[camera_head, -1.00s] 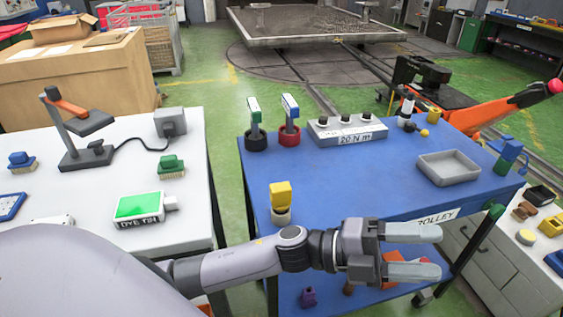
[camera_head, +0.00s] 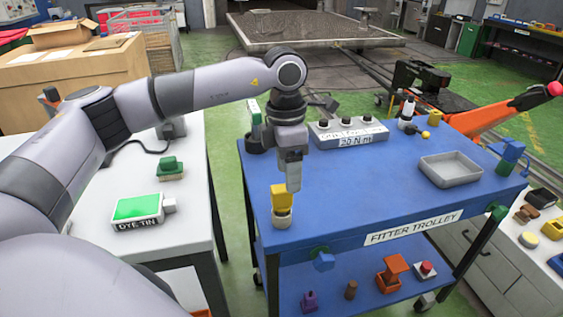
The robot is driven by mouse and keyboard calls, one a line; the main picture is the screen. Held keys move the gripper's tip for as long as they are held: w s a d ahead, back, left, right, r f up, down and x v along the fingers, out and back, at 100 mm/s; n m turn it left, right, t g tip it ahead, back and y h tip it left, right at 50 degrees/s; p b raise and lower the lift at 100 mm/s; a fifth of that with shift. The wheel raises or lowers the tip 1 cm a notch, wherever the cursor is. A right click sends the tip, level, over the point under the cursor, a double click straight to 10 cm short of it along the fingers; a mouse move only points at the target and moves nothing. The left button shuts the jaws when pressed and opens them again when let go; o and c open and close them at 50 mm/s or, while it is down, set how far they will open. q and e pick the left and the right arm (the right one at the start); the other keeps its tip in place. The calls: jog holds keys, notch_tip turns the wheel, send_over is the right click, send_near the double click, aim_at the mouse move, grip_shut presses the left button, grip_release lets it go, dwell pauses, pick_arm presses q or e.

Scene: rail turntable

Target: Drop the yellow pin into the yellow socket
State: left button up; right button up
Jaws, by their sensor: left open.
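A yellow block-topped piece (camera_head: 281,199) with a pale lower part stands upright near the left front edge of the blue trolley top; it looks like the yellow pin. My left gripper (camera_head: 292,175) points down just behind and right of it, seen edge-on. Its jaws are open and I see nothing held. Whether it touches the yellow piece I cannot tell. A small yellow cup-like item (camera_head: 433,117) stands at the trolley's back right; I cannot tell if it is the yellow socket. My right gripper is out of view.
The blue trolley top (camera_head: 360,200) is clear in the middle. A grey tray (camera_head: 450,169) and a torque box (camera_head: 348,133) stand on it. A green-tagged tool in a black holder (camera_head: 256,143) is partly visible behind my gripper. A white table (camera_head: 190,215) stands left.

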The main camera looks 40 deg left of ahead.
aim_at(282, 187)
pick_arm(q)
jog(key=shift+a+r+y, duration=0.25)
jog(key=shift+a+y, duration=0.05)
jog(key=shift+a, duration=0.4)
jog(key=shift+a+f, duration=0.15)
jog(key=shift+a, duration=0.05)
notch_tip(282, 187, down, 7)
jog(key=shift+r+p, duration=0.2)
jog(key=shift+p, duration=0.2)
grip_shut()
jog(key=shift+r+p, duration=0.5)
jog(key=shift+r, duration=0.25)
